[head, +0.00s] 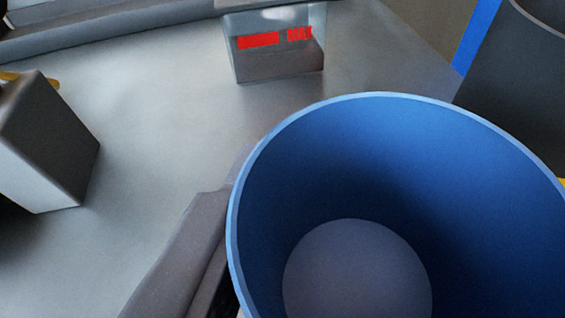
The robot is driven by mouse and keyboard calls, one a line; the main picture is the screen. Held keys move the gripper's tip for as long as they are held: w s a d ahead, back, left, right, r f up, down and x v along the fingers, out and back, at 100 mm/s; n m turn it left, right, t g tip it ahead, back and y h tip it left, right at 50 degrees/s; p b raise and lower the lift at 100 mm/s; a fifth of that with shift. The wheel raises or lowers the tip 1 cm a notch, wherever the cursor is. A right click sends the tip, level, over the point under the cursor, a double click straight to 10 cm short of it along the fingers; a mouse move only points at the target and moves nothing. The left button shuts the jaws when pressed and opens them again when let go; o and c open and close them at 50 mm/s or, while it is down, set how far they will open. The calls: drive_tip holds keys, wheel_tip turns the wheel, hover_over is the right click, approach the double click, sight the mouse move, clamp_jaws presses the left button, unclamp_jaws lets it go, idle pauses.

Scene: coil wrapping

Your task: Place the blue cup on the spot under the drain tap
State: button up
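The blue cup (400,150) fills the lower right of the head view, close to the camera. I look down into it: its inside is dark blue and its round floor is greyish. No contents show in it. A dark finger of my gripper (195,250) lies against the cup's left outer side. The other finger is hidden behind the cup, which appears held by my gripper. I cannot make out a drain tap or the marked spot under it in this view.
A clear container (275,58) with red markings stands beyond the cup at top centre. A grey block (45,140) stands at the left. A dark cylindrical thing (520,75) is at the upper right, beside a blue strip (478,35). The grey surface (165,125) between them is clear.

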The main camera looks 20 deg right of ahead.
sight(335, 284)
drive_tip(key=shift+w, duration=0.55)
drive_tip(key=shift+f+b, duration=0.6)
drive_tip(key=shift+f, duration=1.25)
drive_tip(key=shift+r, duration=0.1)
drive_tip(key=o, duration=1)
drive_tip(key=shift+c, duration=0.2)
drive_tip(key=shift+s+a+r, duration=0.25)
drive_tip(key=shift+s+a, duration=0.05)
drive_tip(key=p+v, duration=0.1)
drive_tip(key=v, duration=1)
drive_tip(key=shift+p, duration=0.3)
